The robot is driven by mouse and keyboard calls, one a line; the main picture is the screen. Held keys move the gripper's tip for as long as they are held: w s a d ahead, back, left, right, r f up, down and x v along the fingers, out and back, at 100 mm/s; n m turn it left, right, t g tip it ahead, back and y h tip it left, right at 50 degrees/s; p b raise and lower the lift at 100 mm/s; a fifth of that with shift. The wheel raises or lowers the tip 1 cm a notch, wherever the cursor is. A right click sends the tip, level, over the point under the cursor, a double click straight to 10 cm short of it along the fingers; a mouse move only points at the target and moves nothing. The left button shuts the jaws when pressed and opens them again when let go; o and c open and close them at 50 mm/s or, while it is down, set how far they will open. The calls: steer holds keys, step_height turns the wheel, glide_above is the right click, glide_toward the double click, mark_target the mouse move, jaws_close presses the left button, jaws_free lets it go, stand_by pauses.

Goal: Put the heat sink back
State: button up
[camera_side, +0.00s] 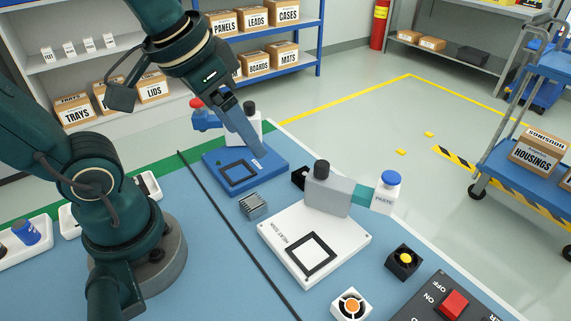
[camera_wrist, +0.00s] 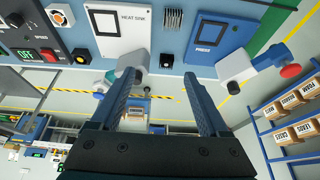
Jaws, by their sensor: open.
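The heat sink (camera_side: 253,206) is a small grey finned block. It lies on the blue bench mat between the white and blue plates, and it also shows at the top of the wrist view (camera_wrist: 173,18). The white plate (camera_side: 278,238), marked HEAT SINK, has an empty black-framed square. The blue plate (camera_side: 215,163), marked PRESS, has a dark square outline. It shows in the wrist view (camera_wrist: 232,35) too. My gripper (camera_side: 261,151) is open and empty over the blue plate in the side view. Its two blue fingers (camera_wrist: 162,73) stand apart in the wrist view, away from the heat sink.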

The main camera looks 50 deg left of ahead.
steer(key=shift+s+d+f+t, duration=0.1)
steer(key=shift+s+f+t, duration=0.15)
steer(key=shift+s+f, duration=0.35)
steer(key=shift+s+d+f+t, duration=0.1)
steer(key=shift+s+f+t, duration=0.2)
steer(key=shift+s, duration=0.55)
steer(key=shift+a, duration=0.1)
